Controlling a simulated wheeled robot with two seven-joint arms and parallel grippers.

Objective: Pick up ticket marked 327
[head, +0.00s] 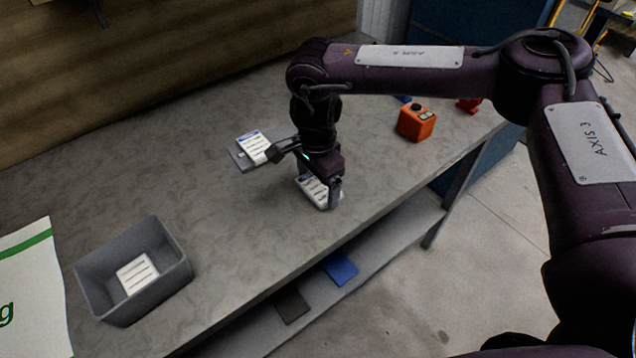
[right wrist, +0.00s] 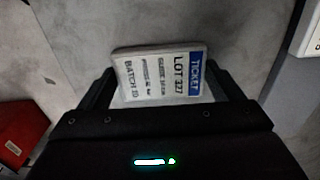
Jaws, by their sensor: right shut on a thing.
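The ticket marked LOT 327 (right wrist: 160,76) is a white card with a blue TICKET band, seen in the right wrist view. My right gripper (right wrist: 165,88) is shut on it, with one finger at each end. In the head view the same ticket (head: 316,191) shows partly under my right gripper (head: 306,176), near the front of the grey bench; I cannot tell whether it touches the bench. A second white card (head: 253,146) on a grey block lies just left of the gripper; its marking is unreadable. My left gripper is not in view.
A grey bin (head: 168,240) with a white card (head: 137,273) inside stands at the bench's left. A white sack (head: 35,290) with a green stripe is beside it. An orange box (head: 417,123) stands to the right. The bench between bin and gripper is clear.

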